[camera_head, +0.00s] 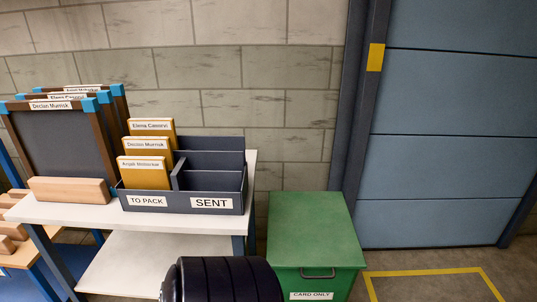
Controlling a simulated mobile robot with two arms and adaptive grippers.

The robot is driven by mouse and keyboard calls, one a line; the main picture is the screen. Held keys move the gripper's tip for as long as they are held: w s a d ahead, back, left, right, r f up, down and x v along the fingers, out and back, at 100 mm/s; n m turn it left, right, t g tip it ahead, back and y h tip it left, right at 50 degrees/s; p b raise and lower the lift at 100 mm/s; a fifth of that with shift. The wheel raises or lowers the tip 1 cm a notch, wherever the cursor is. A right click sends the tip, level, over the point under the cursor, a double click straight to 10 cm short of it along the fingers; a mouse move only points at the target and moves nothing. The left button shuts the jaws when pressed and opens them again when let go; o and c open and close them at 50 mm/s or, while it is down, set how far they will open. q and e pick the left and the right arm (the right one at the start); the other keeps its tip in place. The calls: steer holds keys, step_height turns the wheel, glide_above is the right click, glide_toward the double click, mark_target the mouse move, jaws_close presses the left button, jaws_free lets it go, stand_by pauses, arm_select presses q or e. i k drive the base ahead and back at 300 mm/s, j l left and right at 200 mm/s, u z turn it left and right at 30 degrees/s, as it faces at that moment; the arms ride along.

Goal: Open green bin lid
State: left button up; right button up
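The green bin (321,286) stands on the floor right of the white table, against the block wall. Its flat green lid (311,224) lies shut on top. A dark handle (318,274) shows on the front, above a white label reading "CARD ONLY" (311,295). The lower part of the bin is cut off by the bottom of the picture.
A white table (88,212) at left bears a dark divided tray (183,201) marked "TO PACK" and "SENT", with yellow envelopes in it, and framed dark boards (63,146). A blue shutter door (450,160) and yellow floor lines (425,271) are at right.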

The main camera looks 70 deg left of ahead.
mark_target(307, 230)
steer(key=u, duration=1.95)
